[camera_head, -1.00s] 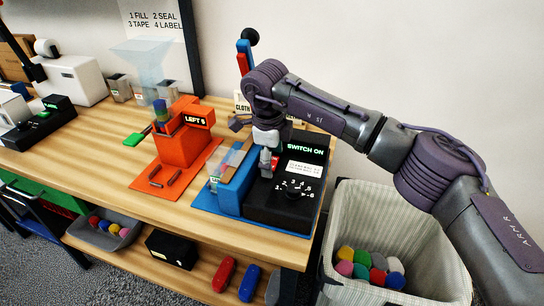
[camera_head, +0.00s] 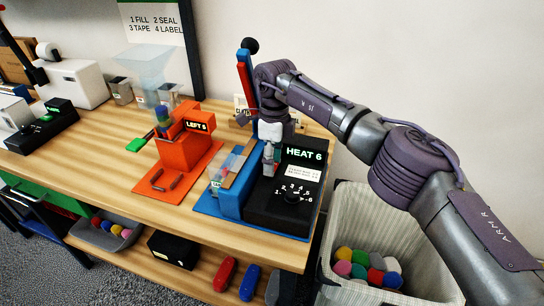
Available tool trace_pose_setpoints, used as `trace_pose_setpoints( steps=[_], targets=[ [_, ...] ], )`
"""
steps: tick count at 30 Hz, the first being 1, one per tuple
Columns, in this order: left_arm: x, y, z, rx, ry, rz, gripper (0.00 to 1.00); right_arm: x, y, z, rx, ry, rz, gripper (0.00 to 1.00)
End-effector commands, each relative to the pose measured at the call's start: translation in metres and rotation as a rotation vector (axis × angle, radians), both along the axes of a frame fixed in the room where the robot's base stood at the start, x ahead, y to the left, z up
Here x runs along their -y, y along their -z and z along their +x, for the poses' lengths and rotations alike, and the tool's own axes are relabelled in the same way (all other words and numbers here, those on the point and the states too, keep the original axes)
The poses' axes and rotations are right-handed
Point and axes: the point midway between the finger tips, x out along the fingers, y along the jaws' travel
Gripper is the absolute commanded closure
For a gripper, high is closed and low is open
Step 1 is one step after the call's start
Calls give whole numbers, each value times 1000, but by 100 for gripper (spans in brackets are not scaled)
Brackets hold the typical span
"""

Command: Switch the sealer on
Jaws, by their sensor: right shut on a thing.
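The sealer (camera_head: 263,205) is a black box on a blue base at the right end of the bench. My left gripper is out of view.
An orange holder (camera_head: 182,150) reading "LEFT 5" stands left of the sealer on an orange mat. A lined bin (camera_head: 420,235) with coloured pieces stands right of the bench. Bare wood (camera_head: 95,150) lies at the left.

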Motion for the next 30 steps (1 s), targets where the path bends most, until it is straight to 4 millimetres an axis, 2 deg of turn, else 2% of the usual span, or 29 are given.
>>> trace_pose_setpoints(
  steps=[7,18,19,23,30],
  targets=[
    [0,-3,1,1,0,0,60,1,-1,3,-74,3,27,87],
    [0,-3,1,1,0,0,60,1,-2,3,-84,1,33,87],
    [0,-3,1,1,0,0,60,1,-2,3,-83,1,34,51],
    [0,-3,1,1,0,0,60,1,-1,3,-84,1,33,29],
    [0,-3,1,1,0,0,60,1,-1,2,-84,1,33,27]
  ],
)
